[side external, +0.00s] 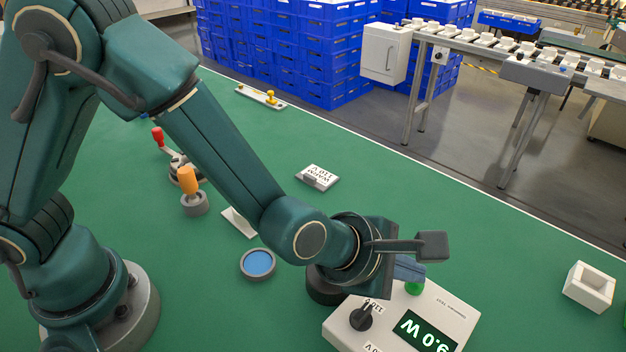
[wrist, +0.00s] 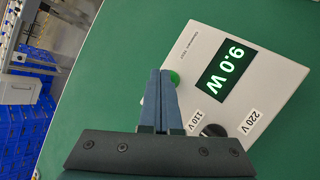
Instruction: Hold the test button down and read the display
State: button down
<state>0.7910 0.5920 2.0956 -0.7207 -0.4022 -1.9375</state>
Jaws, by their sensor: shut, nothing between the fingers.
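The white tester box (side external: 345,326) stands at the front right of the green bench, and it fills the right of the wrist view (wrist: 262,42). Its display (side external: 425,331) is lit green and reads 9.0 W in the wrist view (wrist: 225,66). The green test button (side external: 414,288) is partly hidden by my fingers; its edge shows beside the fingertips in the wrist view (wrist: 174,77). My gripper (wrist: 161,73) is shut and empty, with its fingertips at the button. I cannot tell how far the button is pressed. A black knob (side external: 361,318) sits between the 110 V and 220 V labels.
A white open block (side external: 589,287) is at far right. Bench between is clear.

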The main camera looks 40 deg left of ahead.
aim_at(405, 288)
jog(key=shift+r, duration=0.65)
jog(key=shift+r, duration=2.5)
